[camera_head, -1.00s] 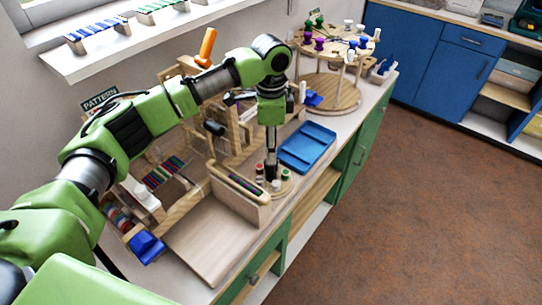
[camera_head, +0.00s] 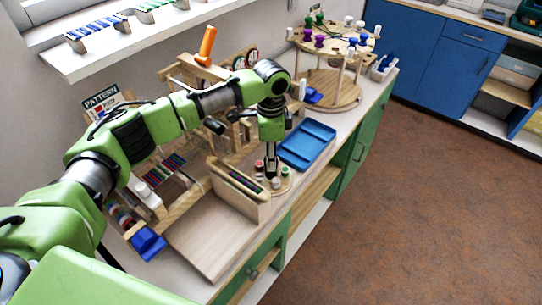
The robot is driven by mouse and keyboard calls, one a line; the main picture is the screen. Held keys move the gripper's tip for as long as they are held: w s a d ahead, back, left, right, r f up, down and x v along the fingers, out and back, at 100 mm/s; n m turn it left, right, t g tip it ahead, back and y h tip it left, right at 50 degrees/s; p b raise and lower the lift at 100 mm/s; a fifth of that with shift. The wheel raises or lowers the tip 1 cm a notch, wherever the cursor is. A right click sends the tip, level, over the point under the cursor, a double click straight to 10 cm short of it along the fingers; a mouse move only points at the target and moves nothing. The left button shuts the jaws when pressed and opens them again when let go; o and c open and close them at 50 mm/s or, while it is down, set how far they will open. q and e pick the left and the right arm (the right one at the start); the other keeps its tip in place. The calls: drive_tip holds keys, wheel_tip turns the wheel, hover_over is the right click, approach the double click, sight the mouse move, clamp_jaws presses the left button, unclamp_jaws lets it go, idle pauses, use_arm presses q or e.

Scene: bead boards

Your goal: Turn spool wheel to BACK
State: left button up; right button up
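A small round wooden wheel (camera_head: 284,188) lies on the bench top near its front edge. It carries a red-topped spool (camera_head: 259,166), a white one (camera_head: 276,183) and a green-topped one (camera_head: 285,171). My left gripper (camera_head: 271,172) points straight down over the wheel, with its fingertips among the spools. The fingers look close together, but their gap and any contact are too small to tell. The gripper hides the wheel's far side. I can read no BACK mark on it. My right gripper is not in view.
A slotted wooden bead holder (camera_head: 235,192) stands left of the wheel, beside a bare wooden board (camera_head: 215,240). A blue tray (camera_head: 307,146) lies behind it. A two-tier round wooden stand (camera_head: 335,92) with coloured pegs is farther back.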

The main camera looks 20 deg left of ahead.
use_arm(q)
drive_tip(key=shift+r+p, duration=0.1)
drive_tip(key=shift+p, duration=0.2)
drive_tip(key=n+p, duration=0.2)
drive_tip(key=p, duration=0.1)
drive_tip(key=shift+d+r, duration=0.1)
drive_tip(key=shift+r, duration=0.05)
drive_tip(key=shift+n+p, duration=0.5)
drive_tip(key=shift+f, duration=0.25)
drive_tip(key=o, duration=1.1)
